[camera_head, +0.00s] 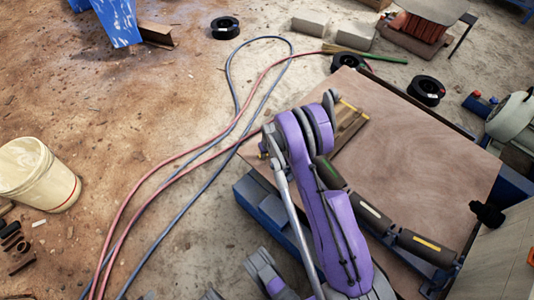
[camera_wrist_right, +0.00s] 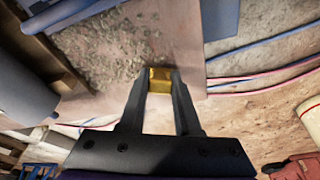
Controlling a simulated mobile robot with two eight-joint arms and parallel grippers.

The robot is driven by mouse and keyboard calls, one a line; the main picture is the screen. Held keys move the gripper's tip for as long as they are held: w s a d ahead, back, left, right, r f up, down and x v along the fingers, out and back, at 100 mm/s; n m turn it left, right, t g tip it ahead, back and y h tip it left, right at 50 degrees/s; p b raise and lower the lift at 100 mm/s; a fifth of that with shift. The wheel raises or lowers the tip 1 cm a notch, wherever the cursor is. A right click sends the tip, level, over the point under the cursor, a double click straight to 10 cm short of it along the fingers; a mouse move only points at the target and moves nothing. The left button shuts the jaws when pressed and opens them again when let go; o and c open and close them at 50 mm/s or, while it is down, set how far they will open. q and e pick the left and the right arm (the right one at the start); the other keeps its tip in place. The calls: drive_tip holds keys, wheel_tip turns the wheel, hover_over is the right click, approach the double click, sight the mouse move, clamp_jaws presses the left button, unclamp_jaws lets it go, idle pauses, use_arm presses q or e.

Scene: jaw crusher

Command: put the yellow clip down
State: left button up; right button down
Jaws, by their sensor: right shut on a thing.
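The yellow clip (camera_wrist_right: 160,79) is between the fingertips of my right gripper (camera_wrist_right: 160,84) in the right wrist view. The gripper is shut on it. Beyond the clip lie a brown board surface (camera_wrist_right: 183,32) and a patch of grey gravel (camera_wrist_right: 100,48); I cannot tell whether the clip touches either. In the head view my purple right arm reaches over the left edge of a brown board (camera_head: 425,150). The arm covers its own fingertips and the clip there. My left gripper is not in view.
Red and blue hoses (camera_head: 215,140) loop over the dirt floor left of the board. Dark rollers (camera_head: 425,246) run along the board's near edge. Black coils (camera_head: 426,90) lie behind it. The board's right part is bare.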

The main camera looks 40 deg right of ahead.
drive_tip(key=shift+f, duration=0.2)
drive_tip(key=c, duration=0.6)
unclamp_jaws()
drive_tip(key=shift+r, duration=0.15)
drive_tip(key=shift+r, duration=0.3)
drive_tip(key=d+p+v, duration=0.1)
drive_tip(key=p+v, duration=0.2)
drive_tip(key=v, duration=0.8)
drive_tip(key=s+a+r+n, duration=0.1)
drive_tip(key=s+a+r, duration=0.2)
drive_tip(key=a+r, duration=0.4)
drive_tip(key=s+a+r+n, duration=0.1)
drive_tip(key=s+a+r, duration=0.3)
drive_tip(key=a+r, duration=0.35)
drive_tip(key=shift+n+t+y, duration=0.4)
drive_tip(key=shift+n+t, duration=0.4)
drive_tip(key=shift+t, duration=0.1)
drive_tip(key=s+a+r, duration=0.1)
drive_tip(key=s+a, duration=0.2)
drive_tip(key=s, duration=0.2)
drive_tip(key=s+a+r, duration=0.2)
drive_tip(key=s+a, duration=0.1)
drive_tip(key=s, duration=0.2)
drive_tip(key=s+a+r, duration=0.2)
drive_tip(key=s+a, duration=0.1)
drive_tip(key=s, duration=0.2)
